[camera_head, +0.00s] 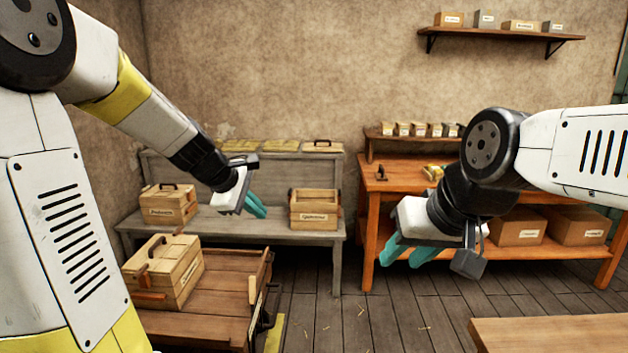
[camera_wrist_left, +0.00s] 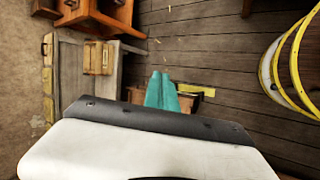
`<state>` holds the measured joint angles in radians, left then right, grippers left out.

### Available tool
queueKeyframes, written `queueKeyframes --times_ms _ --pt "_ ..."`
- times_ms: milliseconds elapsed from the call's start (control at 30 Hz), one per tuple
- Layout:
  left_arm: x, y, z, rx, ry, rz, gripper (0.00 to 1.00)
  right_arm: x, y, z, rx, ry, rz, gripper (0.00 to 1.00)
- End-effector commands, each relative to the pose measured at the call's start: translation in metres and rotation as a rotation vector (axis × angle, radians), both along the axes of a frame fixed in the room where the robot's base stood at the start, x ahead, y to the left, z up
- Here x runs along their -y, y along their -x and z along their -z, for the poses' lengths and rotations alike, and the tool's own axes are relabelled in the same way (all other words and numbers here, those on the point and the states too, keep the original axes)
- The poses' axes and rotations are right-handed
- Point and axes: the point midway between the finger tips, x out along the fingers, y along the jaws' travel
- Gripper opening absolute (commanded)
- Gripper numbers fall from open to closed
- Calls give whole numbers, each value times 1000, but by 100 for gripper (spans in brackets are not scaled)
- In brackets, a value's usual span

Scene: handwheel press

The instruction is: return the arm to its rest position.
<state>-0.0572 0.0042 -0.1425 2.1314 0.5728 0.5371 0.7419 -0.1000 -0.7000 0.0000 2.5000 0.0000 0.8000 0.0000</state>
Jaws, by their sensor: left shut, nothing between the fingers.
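My left gripper (camera_head: 257,207) hangs in free air left of the middle of the head view, its teal fingers pointing down and right. It is shut and empty. In the left wrist view its fingers (camera_wrist_left: 161,90) lie side by side, with part of a wooden cart behind them. My right gripper (camera_head: 408,252) is at the right of the head view, in front of the orange workbench, its teal fingers pointing down and left. No handwheel press can be made out.
A wooden cart (camera_head: 205,336) at the lower left bears a wooden box (camera_head: 178,274). A grey bench (camera_head: 270,232) with wooden boxes stands behind the left gripper. An orange workbench (camera_head: 372,245) is at the right, and a tabletop (camera_head: 550,335) at the lower right. Floor (camera_head: 355,325) shows between them.

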Motion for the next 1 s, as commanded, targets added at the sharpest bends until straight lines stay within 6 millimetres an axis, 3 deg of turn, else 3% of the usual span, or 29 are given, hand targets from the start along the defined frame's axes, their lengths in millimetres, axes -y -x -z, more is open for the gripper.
queueKeyframes --times_ms 33,100,300,400,500,700,1000 --pt "5 26 -16 50 -65 107 0 0 0 0 0 0 0 36" --pt "10 60 -30 114 -172 268 0 0 0 0 0 0 0 36" --pt "10 155 -45 269 -507 693 0 0 0 0 0 0 0 36" --pt "5 191 -43 317 -657 859 0 0 0 0 0 0 0 36" --pt "-2 214 -40 343 -769 975 0 0 0 0 0 0 0 36" --pt "-8 232 -36 358 -861 1069 0 0 0 0 0 0 0 36" --pt "-8 231 -36 358 -861 1069 0 0 0 0 0 0 0 36"
